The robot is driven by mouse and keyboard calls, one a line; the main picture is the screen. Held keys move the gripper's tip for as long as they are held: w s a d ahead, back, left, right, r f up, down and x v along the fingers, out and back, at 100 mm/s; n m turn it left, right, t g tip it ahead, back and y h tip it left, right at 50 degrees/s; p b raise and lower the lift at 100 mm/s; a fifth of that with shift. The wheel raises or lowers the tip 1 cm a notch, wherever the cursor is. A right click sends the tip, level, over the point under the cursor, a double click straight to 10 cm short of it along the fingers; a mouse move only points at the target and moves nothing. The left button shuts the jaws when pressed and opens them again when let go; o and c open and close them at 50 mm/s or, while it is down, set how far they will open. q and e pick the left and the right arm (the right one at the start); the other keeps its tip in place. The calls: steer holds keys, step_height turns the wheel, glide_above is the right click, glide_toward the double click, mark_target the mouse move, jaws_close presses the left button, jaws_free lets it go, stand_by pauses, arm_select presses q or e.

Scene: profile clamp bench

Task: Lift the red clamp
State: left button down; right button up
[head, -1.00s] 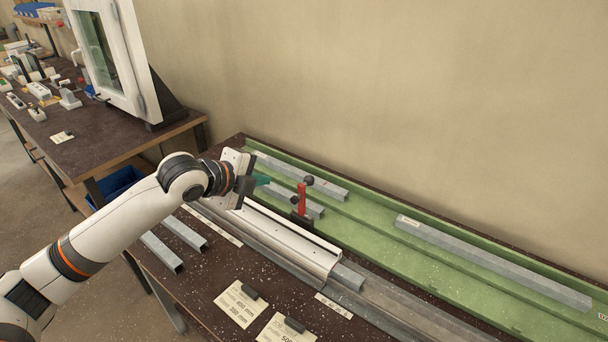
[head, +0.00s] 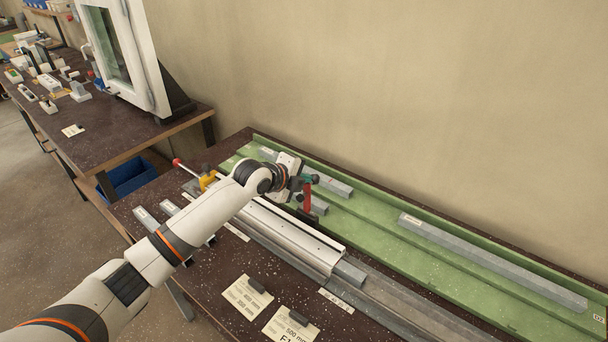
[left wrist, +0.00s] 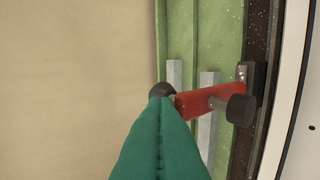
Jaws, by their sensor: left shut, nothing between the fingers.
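The red clamp (head: 307,197) stands upright with black knobs at the back edge of the long pale rail. In the left wrist view the clamp (left wrist: 195,103) extends to the right from the teal fingertips, with a black knob towards me. My left gripper (head: 305,180) is at the upper part of the clamp, shut and empty. Its teal fingers (left wrist: 160,125) fill the lower middle of the left wrist view and hide part of the clamp's end. I cannot tell whether they touch it. My right gripper is out of view.
A green tray (head: 375,230) with grey metal profiles (head: 490,260) lies behind the rail (head: 290,238) along the wall. A yellow clamp with a red handle (head: 207,178) stands at the rail's left end. Paper cards (head: 247,297) lie in front. A window frame (head: 125,60) stands on the left bench.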

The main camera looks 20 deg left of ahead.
arm_select(q)
steer(key=shift+w, duration=0.1)
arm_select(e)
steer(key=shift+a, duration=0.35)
